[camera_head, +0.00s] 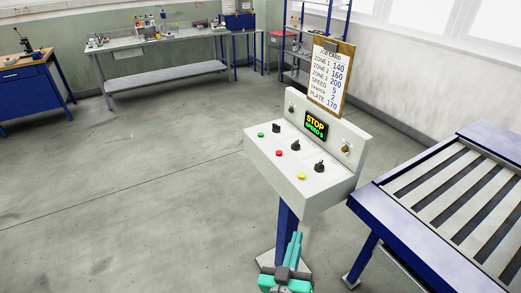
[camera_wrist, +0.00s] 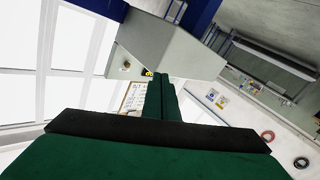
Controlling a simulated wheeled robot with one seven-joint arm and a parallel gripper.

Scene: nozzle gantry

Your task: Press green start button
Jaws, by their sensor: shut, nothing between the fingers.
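The green button (camera_head: 261,134) is a small round cap at the left end of the sloped face of a white control console (camera_head: 262,158). A red button (camera_head: 279,152) and a yellow button (camera_head: 301,175) follow in the same row. My teal gripper (camera_head: 296,240) is low in front of the console, below its face and apart from the green button. In the wrist view my gripper (camera_wrist: 161,78) is shut and empty, its fingers pointing toward the console (camera_wrist: 172,46), which appears upside down. The green button cannot be made out there.
Black knobs (camera_head: 295,145) sit behind the buttons. The display (camera_head: 316,125) reads STOP and SPEED 5. A job card (camera_head: 327,75) stands above the console. A blue-framed slatted table (camera_head: 375,207) is close on the right. The floor (camera_head: 140,190) to the left is clear.

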